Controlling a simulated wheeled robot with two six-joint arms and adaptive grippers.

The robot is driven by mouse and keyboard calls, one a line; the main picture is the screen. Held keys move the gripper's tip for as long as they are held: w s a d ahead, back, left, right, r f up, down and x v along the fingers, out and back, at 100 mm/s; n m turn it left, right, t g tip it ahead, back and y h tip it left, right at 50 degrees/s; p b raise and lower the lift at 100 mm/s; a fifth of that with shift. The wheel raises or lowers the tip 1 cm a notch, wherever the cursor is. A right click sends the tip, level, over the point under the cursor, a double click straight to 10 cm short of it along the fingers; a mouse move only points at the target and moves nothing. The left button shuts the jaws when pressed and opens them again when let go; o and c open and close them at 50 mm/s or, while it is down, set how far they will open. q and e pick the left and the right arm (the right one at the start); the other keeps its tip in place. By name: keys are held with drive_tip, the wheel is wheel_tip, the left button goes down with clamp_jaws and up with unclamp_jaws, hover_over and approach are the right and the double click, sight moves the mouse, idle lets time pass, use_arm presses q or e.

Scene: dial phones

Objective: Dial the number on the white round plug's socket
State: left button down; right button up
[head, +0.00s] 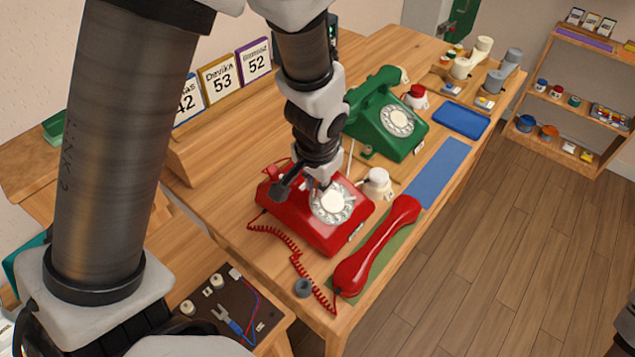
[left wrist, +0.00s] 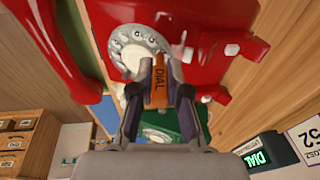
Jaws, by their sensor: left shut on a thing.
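The red dial phone (head: 322,238) stands on the table, with its white dial (head: 332,203) facing up; the dial also shows in the left wrist view (left wrist: 135,45). Its red handset (head: 378,247) lies off the cradle on a green mat. My left gripper (head: 318,180) is over the red phone at the dial's upper left edge. It is shut on an orange stick (left wrist: 159,88) marked DIAL. Whether the stick's tip touches the dial is hidden. A white round plug (head: 377,181) is right of the red phone; no number on its socket is readable. My right gripper is out of view.
A green phone (head: 385,120) with its handset on stands behind, beside a red round plug (head: 416,92). Cards (head: 220,78) reading 42, 53 and 52 stand at the back left. A blue mat (head: 440,170) is bare. A coiled red cord (head: 275,232) runs along the front.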

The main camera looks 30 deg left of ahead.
use_arm(q)
drive_tip(key=shift+f+b, duration=0.2)
drive_tip(key=shift+b, duration=0.2)
drive_tip(key=shift+w+a, duration=0.1)
drive_tip(key=shift+w, duration=0.1)
drive_tip(key=shift+w+a+r, duration=0.1)
drive_tip(key=shift+w, duration=0.35)
drive_tip(key=shift+w+r+p, duration=0.1)
drive_tip(key=shift+w+p, duration=0.2)
drive_tip(key=shift+w, duration=0.35)
